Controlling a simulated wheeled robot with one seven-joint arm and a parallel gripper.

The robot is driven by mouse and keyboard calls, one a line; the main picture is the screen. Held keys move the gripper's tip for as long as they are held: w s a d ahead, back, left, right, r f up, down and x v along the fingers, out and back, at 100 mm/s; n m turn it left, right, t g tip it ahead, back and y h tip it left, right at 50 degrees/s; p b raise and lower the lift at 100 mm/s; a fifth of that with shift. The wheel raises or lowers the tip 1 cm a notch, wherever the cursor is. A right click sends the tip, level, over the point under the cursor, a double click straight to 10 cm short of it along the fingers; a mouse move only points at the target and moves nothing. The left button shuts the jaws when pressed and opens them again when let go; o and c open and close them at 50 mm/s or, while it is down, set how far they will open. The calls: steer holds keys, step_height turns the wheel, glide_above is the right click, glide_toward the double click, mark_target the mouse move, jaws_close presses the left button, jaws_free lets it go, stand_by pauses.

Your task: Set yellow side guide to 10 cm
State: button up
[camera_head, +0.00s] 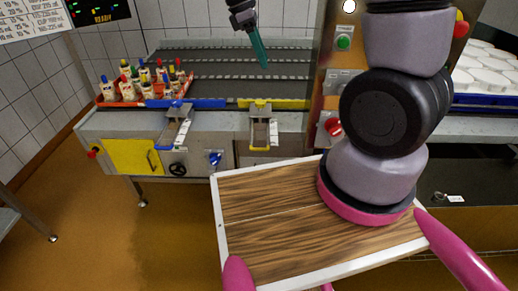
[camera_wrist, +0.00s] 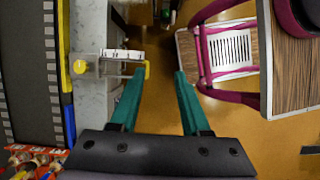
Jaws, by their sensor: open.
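The yellow side guide (camera_head: 276,104) is a yellow rail along the near edge of the conveyor in the head view. Its bracket (camera_head: 260,130) runs forward over the machine front, with a yellow handle at the near end. In the wrist view the yellow rail (camera_wrist: 65,45) is at the left, and the bracket carries a white scale (camera_wrist: 122,55) and a yellow knob (camera_wrist: 146,69). The scale marks are too small to read.
A blue side guide (camera_head: 196,104) with its own bracket (camera_head: 178,128) lies left of the yellow one. Bottles (camera_head: 128,88) stand in a red crate at the conveyor's left. A handwheel (camera_head: 178,169), yellow panel (camera_head: 134,156) and blue knob (camera_head: 215,158) are on the machine front.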

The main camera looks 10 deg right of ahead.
steer(key=w+a+f+n+h, duration=0.2)
steer(key=a+f+n+h, duration=0.2)
steer(key=f+n, duration=0.45)
steer(key=n+t+h, duration=0.6)
steer(key=n+t, duration=0.3)
steer(key=n, duration=1.1)
glide_toward(256, 150)
steer(key=x, duration=1.1)
steer(key=shift+d, duration=0.2)
jaws_close()
